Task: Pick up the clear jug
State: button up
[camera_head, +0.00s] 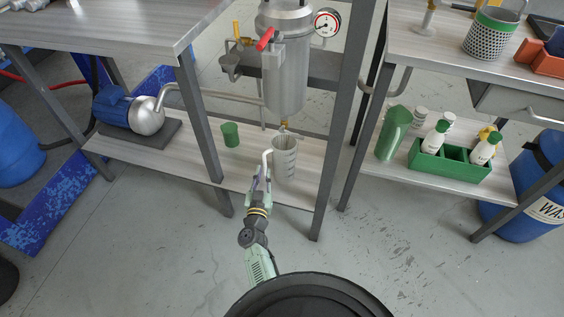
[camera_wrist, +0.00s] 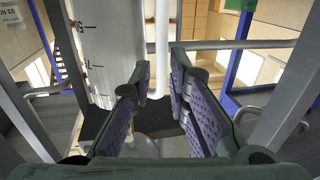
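The clear jug (camera_head: 284,160) stands upright on the lower shelf under the metal tank. It has dark graduation marks and a white handle (camera_head: 267,158) on its left side. In the wrist view the jug wall (camera_wrist: 108,50) fills the upper left, and the handle (camera_wrist: 162,45) runs vertically between my fingertips. My gripper (camera_head: 261,176) is at the handle, in front of the shelf. In the wrist view its two padded fingers (camera_wrist: 161,78) are apart, with a gap visible beside the handle, so it does not appear clamped.
A green cup (camera_head: 231,134) stands left of the jug. A grey table leg (camera_head: 334,150) rises close on the right. A blue pump (camera_head: 125,108) sits farther left. The floor in front is clear.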

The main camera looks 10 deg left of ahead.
aim_at(264, 164)
jog(key=shift+w+a+r+b, duration=0.1)
jog(key=shift+w+a+b, duration=0.1)
jog(key=shift+w, duration=0.7)
jog(key=shift+w+a+b, duration=0.15)
jog(key=shift+w, duration=0.7)
jog(key=shift+w+a+r+b, duration=0.1)
jog(key=shift+w+a+b, duration=0.1)
jog(key=shift+w, duration=0.7)
grip_shut()
